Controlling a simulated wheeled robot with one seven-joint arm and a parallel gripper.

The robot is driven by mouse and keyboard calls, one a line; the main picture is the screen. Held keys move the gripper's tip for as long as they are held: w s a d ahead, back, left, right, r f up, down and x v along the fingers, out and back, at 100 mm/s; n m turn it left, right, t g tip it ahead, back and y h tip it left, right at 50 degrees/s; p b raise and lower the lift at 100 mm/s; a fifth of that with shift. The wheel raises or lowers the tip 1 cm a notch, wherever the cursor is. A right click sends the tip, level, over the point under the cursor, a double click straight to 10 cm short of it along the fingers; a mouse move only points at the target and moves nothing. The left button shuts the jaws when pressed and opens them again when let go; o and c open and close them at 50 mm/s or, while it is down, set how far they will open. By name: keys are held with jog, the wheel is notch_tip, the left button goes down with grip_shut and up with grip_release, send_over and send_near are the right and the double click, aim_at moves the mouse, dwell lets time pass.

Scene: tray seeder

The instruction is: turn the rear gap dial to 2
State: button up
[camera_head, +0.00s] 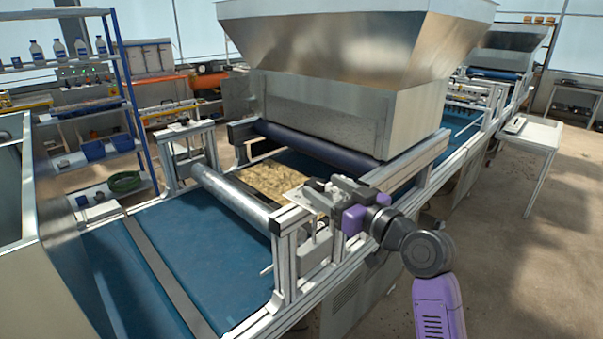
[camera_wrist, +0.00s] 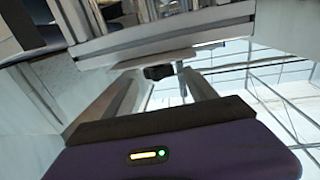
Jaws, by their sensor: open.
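I cannot pick out a dial face or its numbers in either view. In the wrist view a small dark knob-like part (camera_wrist: 158,72) sits under a pale plate, between and beyond my open fingers; I cannot tell whether it is the rear gap dial. My gripper (camera_wrist: 160,82) is open, with a finger on each side of that part and no clear contact. In the head view my gripper (camera_head: 318,196) is at the near end of the steel roller (camera_head: 230,197), by the near aluminium post frame (camera_head: 288,255). My wrist hides part of that area.
A large metal hopper (camera_head: 335,50) stands just behind my gripper, over a dark roller (camera_head: 315,145). A blue belt (camera_head: 195,245) runs in front. The far post frame (camera_head: 190,150) stands across the belt. Open floor (camera_head: 520,270) lies to the right.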

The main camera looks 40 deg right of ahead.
aim_at(309, 179)
jog(key=w, duration=0.4)
jog(key=w+p, duration=0.1)
jog(key=w, duration=0.2)
jog(key=shift+d, duration=0.35)
jog(key=c, duration=1.4)
jog(key=shift+f+b, duration=0.15)
jog(key=shift+b, duration=0.2)
